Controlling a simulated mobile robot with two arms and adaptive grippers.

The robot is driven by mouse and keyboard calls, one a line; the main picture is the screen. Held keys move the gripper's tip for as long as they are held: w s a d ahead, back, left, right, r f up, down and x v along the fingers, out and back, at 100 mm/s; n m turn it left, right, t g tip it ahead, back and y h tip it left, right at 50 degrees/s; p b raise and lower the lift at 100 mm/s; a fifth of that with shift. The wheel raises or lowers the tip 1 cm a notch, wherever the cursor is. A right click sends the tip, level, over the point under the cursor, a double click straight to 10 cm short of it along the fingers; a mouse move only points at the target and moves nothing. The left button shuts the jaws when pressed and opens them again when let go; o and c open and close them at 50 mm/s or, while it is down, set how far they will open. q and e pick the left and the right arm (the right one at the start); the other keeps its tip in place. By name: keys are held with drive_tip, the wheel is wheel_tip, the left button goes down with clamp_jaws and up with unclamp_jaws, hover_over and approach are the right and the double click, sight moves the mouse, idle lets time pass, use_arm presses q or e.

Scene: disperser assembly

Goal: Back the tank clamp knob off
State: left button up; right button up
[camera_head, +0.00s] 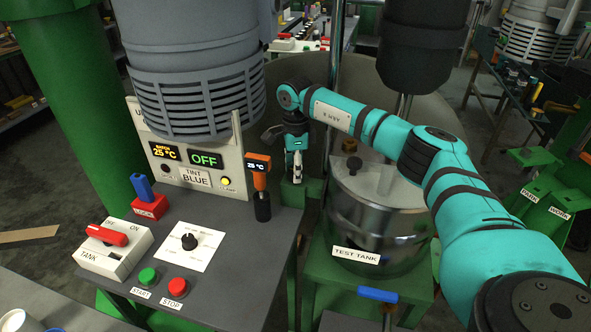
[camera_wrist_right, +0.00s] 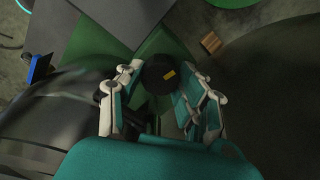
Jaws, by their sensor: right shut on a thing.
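The tank clamp knob (camera_wrist_right: 160,74) is round and black with a small yellow mark, between my right gripper's fingers in the right wrist view. My right gripper (camera_head: 295,178) points down beside the left side of the steel test tank (camera_head: 372,222) in the head view. Its fingers also show in the right wrist view (camera_wrist_right: 163,88), shut on the knob from both sides. In the head view the knob is hidden behind the gripper. The test tank stands on a green stand (camera_head: 322,270) and carries a "TEST TANK" label. My left gripper is not in view.
A blue handle (camera_head: 377,295) sticks out in front of the tank.

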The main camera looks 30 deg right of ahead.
drive_tip(key=shift+r, duration=0.1)
idle(0.4)
drive_tip(key=o, duration=1.2)
drive_tip(key=shift+c, duration=0.2)
wheel_tip(320, 180, up, 12)
